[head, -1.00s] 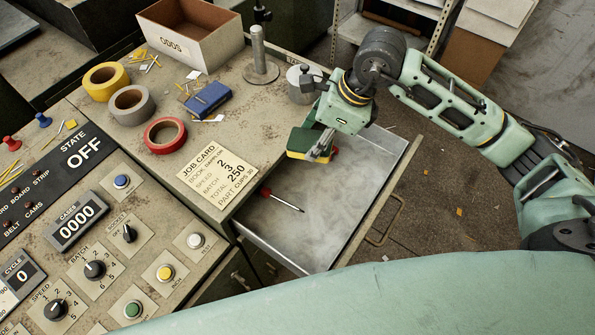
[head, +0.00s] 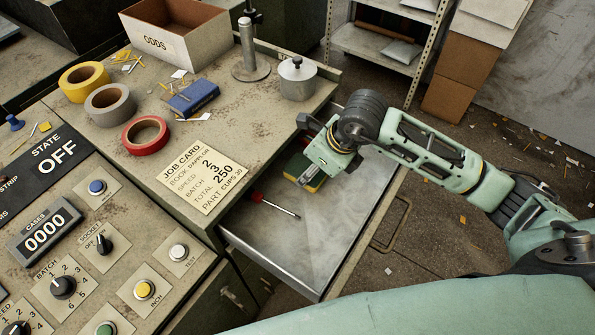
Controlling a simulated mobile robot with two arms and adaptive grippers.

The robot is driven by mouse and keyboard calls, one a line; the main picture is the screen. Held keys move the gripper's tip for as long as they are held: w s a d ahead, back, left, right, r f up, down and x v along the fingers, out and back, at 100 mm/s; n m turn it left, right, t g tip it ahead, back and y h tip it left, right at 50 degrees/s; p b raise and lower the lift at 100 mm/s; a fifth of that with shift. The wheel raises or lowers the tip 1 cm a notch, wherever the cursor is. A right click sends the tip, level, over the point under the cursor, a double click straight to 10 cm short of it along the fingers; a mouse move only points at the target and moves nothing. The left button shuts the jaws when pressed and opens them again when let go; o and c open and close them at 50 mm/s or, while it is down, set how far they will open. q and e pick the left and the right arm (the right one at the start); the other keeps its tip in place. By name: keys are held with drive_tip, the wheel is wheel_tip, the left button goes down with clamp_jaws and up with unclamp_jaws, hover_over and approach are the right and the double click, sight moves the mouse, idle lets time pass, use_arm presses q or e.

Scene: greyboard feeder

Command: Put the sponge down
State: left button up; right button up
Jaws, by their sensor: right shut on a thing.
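The green and yellow sponge (head: 316,184) is in the jaws of my right gripper (head: 307,179), which is shut on it. The gripper points down over the far part of the open metal drawer (head: 330,235), and its body covers part of the sponge. I cannot tell whether the sponge touches the drawer floor. My left gripper is not in view.
A red-handled screwdriver (head: 275,205) lies in the drawer, nearer than the sponge. The near drawer floor is bare. On the bench above are a job card (head: 197,178), a red tape roll (head: 145,135), a blue box (head: 193,98) and a lidded metal pot (head: 297,79).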

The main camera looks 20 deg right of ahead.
sight(298, 164)
drive_tip(key=w+a, duration=0.2)
drive_tip(key=w, duration=0.1)
drive_tip(key=shift+w+a+f, duration=0.1)
drive_tip(key=shift+a, duration=0.15)
drive_tip(key=shift+f, duration=0.75)
drive_tip(key=shift+d+r, duration=0.1)
drive_tip(key=shift+f+b, duration=0.25)
drive_tip(key=shift+b, duration=0.05)
drive_tip(key=o, duration=1)
drive_tip(key=shift+r, duration=0.1)
drive_tip(key=shift+r, duration=0.1)
